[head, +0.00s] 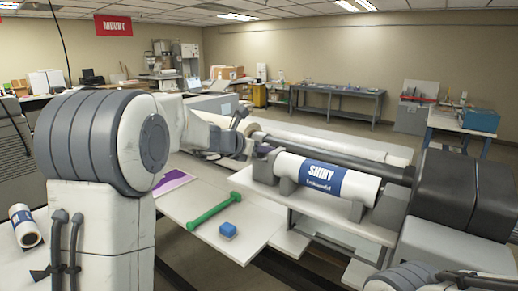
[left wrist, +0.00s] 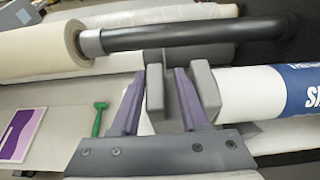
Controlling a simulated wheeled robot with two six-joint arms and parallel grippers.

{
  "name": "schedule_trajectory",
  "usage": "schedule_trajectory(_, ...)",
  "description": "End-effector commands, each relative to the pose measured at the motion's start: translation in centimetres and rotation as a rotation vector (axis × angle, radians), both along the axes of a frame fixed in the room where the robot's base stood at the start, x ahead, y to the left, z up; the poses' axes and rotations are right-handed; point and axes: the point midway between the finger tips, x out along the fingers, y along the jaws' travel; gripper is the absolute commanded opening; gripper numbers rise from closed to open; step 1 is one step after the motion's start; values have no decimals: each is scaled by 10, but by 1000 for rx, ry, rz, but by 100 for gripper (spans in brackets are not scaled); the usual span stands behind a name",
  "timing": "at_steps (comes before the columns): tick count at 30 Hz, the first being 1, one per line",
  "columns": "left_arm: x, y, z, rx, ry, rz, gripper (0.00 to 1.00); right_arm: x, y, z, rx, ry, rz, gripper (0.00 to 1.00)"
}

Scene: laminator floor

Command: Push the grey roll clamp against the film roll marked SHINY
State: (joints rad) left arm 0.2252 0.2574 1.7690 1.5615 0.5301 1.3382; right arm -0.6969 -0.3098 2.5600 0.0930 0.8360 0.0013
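The film roll marked SHINY (head: 325,178) is white with a blue label and lies on grey supports; its left part shows in the left wrist view (left wrist: 250,92). My left gripper (head: 259,150) is at the roll's left end. In the left wrist view its purple fingers (left wrist: 162,75) are spread. Another grey block (left wrist: 205,88) is right of the right finger, at the roll's end. Contact between clamp and roll cannot be made out. My right gripper is out of view.
A dark shaft (head: 335,152) and a cream roll (left wrist: 38,52) lie behind the fingers. A green tool (head: 215,210), a blue block (head: 228,230) and a purple-and-white sheet (head: 173,181) lie on the shelf in front. A dark housing (head: 462,190) stands right of the roll.

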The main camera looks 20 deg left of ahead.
Motion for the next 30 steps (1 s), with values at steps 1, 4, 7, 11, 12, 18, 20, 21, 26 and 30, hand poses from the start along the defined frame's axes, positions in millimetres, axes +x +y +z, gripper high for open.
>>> schedule_trajectory(1, 0, 0, 0, 0, 0, 0, 55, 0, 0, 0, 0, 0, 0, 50)
schedule_trajectory(4, 0, 1, 0, 0, -1, 2, 55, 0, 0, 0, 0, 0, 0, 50)
schedule_trajectory(7, 0, 2, 0, 1, -1, 4, 55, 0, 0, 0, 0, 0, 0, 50)
schedule_trajectory(11, -1, 3, 1, 1, -2, 5, 55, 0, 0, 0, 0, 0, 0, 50)
schedule_trajectory(12, -2, 4, 2, 1, -3, 6, 55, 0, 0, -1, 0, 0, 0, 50)
schedule_trajectory(18, -26, 13, 11, 4, -5, 8, 55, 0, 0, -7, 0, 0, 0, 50)
schedule_trajectory(20, -37, 17, 17, 3, -6, 7, 55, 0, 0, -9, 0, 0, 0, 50)
schedule_trajectory(21, -44, 20, 20, 3, -5, 8, 55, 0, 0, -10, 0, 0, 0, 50)
schedule_trajectory(26, -70, 29, 31, 2, -4, 6, 55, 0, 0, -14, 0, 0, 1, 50)
schedule_trajectory(30, -85, 34, 37, 1, -3, 6, 55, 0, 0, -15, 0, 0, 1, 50)
